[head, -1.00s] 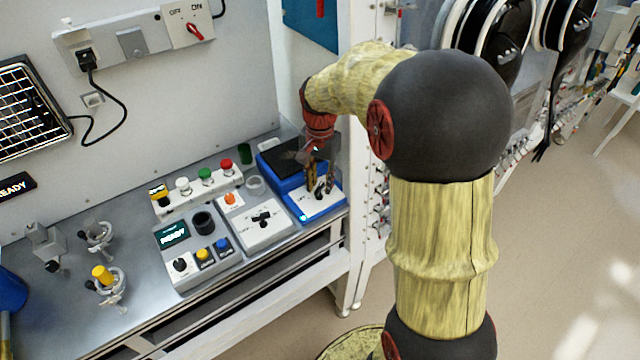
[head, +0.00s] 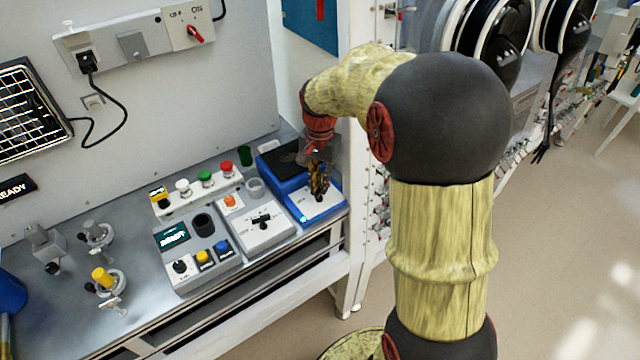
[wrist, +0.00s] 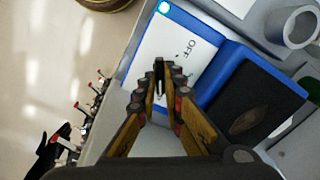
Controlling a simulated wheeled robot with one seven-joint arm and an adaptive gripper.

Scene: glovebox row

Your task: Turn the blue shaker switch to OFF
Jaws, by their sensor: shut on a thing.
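The blue shaker (head: 331,208) stands at the right end of the bench, with a black platform and a white switch panel. It fills the upper middle of the wrist view (wrist: 222,76). Its dark switch lever (wrist: 158,66) sits on the white panel between my fingertips. An OFF label shows beside it on the panel; any ON label is hidden. My gripper (head: 319,193) points down over the panel. In the wrist view my gripper (wrist: 158,92) is shut on the switch lever, one finger on each side. In the head view my fingers hide most of the switch.
A grey device with a black switch (head: 262,220) stands left of the shaker, and a READY console (head: 188,262) beyond it. A button strip (head: 196,192) lies behind. A wall panel carries a red OFF/ON switch (head: 195,33). A white post stands close on the right.

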